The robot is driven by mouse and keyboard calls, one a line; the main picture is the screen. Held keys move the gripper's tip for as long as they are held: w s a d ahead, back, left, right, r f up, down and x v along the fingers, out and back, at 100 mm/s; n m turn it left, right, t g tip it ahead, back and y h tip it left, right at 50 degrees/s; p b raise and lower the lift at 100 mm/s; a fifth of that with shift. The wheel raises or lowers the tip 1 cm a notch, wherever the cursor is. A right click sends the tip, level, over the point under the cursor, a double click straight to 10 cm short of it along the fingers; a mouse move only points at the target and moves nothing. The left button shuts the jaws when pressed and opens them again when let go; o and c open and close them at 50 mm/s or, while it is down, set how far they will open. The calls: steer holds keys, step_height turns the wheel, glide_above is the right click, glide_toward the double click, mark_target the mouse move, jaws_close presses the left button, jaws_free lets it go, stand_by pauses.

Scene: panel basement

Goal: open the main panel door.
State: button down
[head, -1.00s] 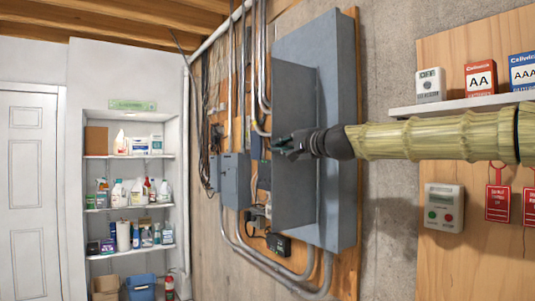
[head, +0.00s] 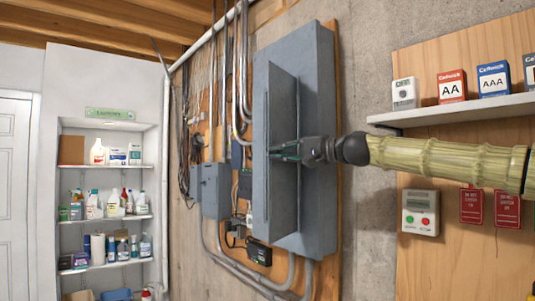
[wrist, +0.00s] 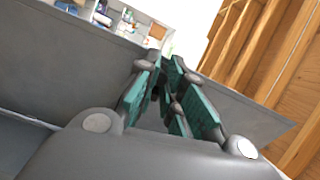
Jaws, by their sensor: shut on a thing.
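The main panel (head: 318,200) is a tall grey metal cabinet on a wooden board on the wall, in the middle of the head view. Its door (head: 283,205) stands ajar, angled out from the cabinet front. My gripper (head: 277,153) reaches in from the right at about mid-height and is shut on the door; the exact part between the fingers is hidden. In the wrist view the green-padded fingers (wrist: 168,88) are close together, with the grey door (wrist: 60,60) spreading to both sides.
A smaller grey box (head: 215,190) and conduits (head: 245,268) are left of the panel. A shelf (head: 470,108) with battery boxes and a wooden board with red tags are on the right. White supply shelves (head: 105,218) stand at the left.

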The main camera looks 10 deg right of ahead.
steer(key=shift+f, duration=0.1)
stand_by(0.3)
steer(key=c, duration=1.5)
jaws_free()
steer(key=shift+s, duration=0.1)
steer(key=shift+s+d, duration=0.3)
steer(key=shift+d, duration=0.15)
steer(key=v, duration=1.1)
